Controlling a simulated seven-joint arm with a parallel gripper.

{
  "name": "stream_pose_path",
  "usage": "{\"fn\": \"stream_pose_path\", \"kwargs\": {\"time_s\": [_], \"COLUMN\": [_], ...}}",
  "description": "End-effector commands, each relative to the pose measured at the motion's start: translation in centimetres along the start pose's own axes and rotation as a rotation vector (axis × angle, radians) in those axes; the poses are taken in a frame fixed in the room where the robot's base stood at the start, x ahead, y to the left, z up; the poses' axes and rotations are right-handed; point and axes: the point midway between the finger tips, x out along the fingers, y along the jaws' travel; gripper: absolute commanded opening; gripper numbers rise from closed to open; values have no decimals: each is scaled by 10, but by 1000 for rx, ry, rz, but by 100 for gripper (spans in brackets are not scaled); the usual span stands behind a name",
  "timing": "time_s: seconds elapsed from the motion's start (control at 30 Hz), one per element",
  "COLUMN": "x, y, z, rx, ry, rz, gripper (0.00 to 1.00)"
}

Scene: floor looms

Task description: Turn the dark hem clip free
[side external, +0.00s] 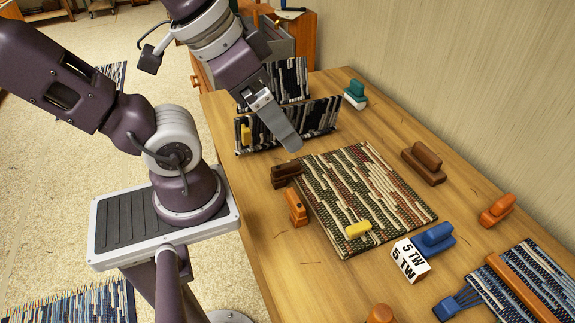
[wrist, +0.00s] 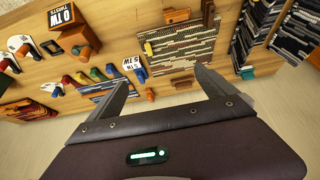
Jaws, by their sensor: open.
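The dark brown hem clip (side external: 286,172) sits at the far-left corner of the flat striped mat (side external: 330,181) on the wooden table. In the wrist view the dark clip (wrist: 208,13) shows at the top, by the mat's upper right corner. How firmly it grips the hem cannot be told. My gripper (side external: 290,146) hangs above the table, just behind the dark clip in the side view and apart from it. In the wrist view my gripper (wrist: 163,78) has its fingers wide apart with nothing between them.
A yellow clip (side external: 358,229) lies on the mat's near end, and an orange clip (side external: 296,207) beside its left edge. A brown block (side external: 424,162) lies right of the mat. An upright dark woven panel (side external: 290,125) stands behind. A blue clip (side external: 433,238) is at the near right.

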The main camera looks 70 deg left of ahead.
Motion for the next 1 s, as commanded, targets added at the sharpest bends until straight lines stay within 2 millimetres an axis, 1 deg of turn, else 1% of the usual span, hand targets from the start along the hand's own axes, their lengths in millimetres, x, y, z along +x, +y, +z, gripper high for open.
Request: {"fn": "stream_pose_path", "kwargs": {"time_s": [0.13, 0.17, 0.2, 0.27, 0.3, 0.37, 0.4, 0.43, 0.47, 0.5, 0.57, 0.6, 0.7, 0.8, 0.9, 1.0], "x": [0, 0, 1, 8, 16, 37, 54, 69, 84, 105, 136, 157, 202, 231, 246, 257], "y": [0, 0, -1, -8, -16, -38, -56, -71, -86, -106, -134, -150, -178, -191, -196, -196], "z": [0, 0, -1, -6, -13, -25, -33, -37, -40, -40, -36, -29, -9, 8, 17, 23], "rx": [0, 0, 0, -3, -5, -5, 0, 4, 9, 18, 25, 28, 22, 9, 1, 3], "ry": [0, 0, -3, -26, -55, -124, -179, -223, -266, -318, -390, -428, -481, -493, -491, -491], "rz": [0, 0, -5, -35, -71, -139, -181, -205, -220, -227, -214, -191, -112, -42, -6, 4], "gripper": [95, 92, 84, 72, 64, 52, 44, 42, 42, 42, 42, 42, 42, 42, 42, 42]}}
